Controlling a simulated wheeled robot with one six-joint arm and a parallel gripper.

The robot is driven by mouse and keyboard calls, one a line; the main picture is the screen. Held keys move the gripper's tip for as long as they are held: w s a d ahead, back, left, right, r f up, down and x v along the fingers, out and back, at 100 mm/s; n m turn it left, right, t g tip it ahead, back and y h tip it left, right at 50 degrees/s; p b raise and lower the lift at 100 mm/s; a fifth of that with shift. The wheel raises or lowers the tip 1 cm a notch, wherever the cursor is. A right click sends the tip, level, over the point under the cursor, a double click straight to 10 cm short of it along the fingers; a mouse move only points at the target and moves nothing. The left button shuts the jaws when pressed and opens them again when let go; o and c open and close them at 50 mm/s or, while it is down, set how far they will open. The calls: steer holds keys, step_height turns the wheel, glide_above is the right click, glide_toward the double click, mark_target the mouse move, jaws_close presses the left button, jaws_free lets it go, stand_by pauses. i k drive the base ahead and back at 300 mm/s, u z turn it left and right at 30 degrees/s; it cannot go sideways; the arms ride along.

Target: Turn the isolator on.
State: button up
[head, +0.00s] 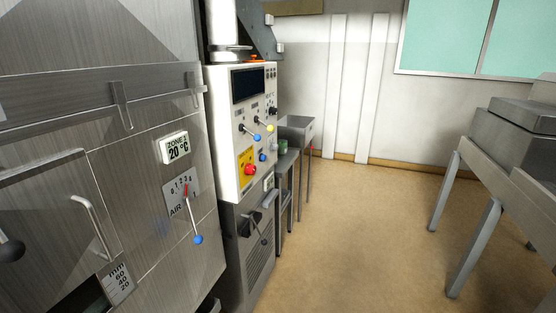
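A white control panel (226,130) stands left of the middle in the head view, on top of a grey cabinet (238,275). A black handle (249,223) sits on the upper front of the grey cabinet and looks like the isolator. It is small and seen at a steep angle, so I cannot tell whether it is on or off. The panel carries a red button on a yellow plate (249,170), levers with blue and yellow knobs, and a dark display (248,85). My gripper is not in view.
A large metal dryer front (130,190) fills the left, with handles and a blue-knobbed air lever (197,239) sticking out. Small metal stands (296,130) are beyond the panel. A metal bench (500,170) stands at right. The brown floor (350,240) between is clear.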

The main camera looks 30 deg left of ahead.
mark_target(249, 169)
steer(key=u, duration=0.25)
steer(key=i, duration=1.05)
steer(key=u, duration=1.45)
steer(key=i, duration=0.8)
steer(key=u, duration=0.9)
